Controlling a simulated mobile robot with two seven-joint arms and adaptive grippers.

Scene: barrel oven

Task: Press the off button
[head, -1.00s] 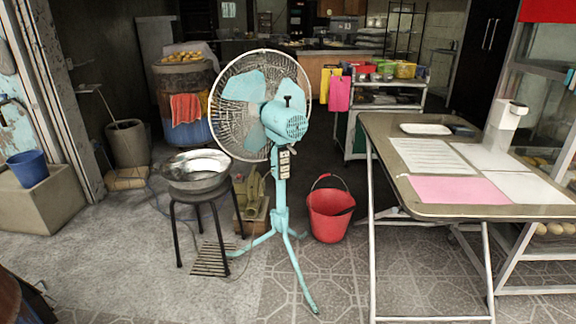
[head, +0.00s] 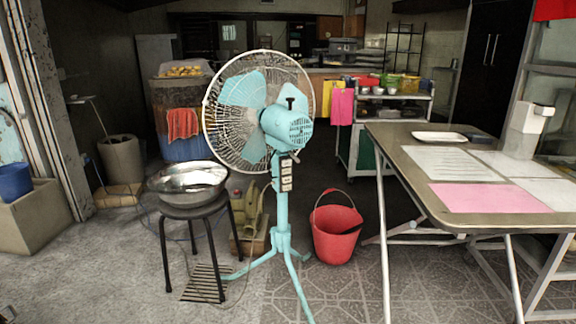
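A turquoise standing fan (head: 262,115) stands upright on the floor near the middle of the head view, its round wire cage turned to the left and its motor housing to the right. A small panel of light buttons (head: 287,174) sits on its pole just below the fan head. The buttons are too small to tell which is the off button.
A black stool with a metal bowl (head: 188,181) stands close left of the fan. A red bucket (head: 335,232) stands to its right. A folding table (head: 398,148) with papers fills the right. Paved floor in front is clear.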

